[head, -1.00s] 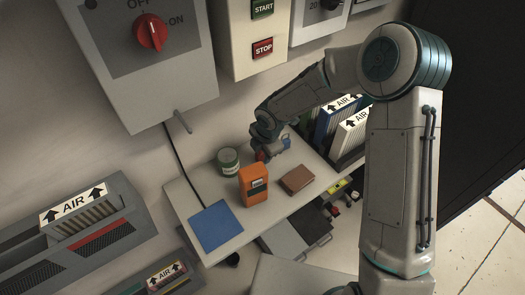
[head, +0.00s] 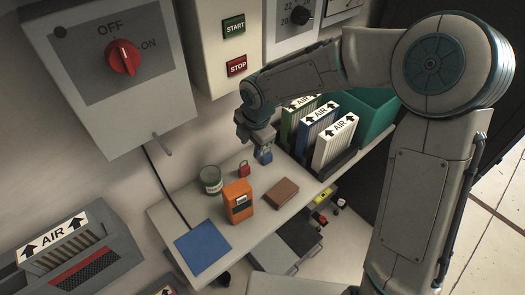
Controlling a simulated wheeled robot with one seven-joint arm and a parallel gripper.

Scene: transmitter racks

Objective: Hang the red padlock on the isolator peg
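The red padlock (head: 243,169) stands on the shelf (head: 168,213), between the green tin and a blue padlock (head: 265,156). The isolator peg (head: 162,145) is a short grey rod sticking out under the grey switch box (head: 112,80), with nothing hanging on it. The box has a red rotary knob (head: 123,57). My gripper (head: 262,148) points down just above or behind the blue padlock, up and to the right of the red one, apart from the red one. Its fingertips are small and partly hidden, so its opening and any contact with the blue padlock are unclear.
The shelf also holds a green tin (head: 211,180), an orange handheld device (head: 238,201), a brown box (head: 282,193) and a blue mat (head: 203,247). Upright AIR filters (head: 335,143) and a green bin (head: 366,116) stand at right. A START/STOP panel (head: 235,55) is on the wall.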

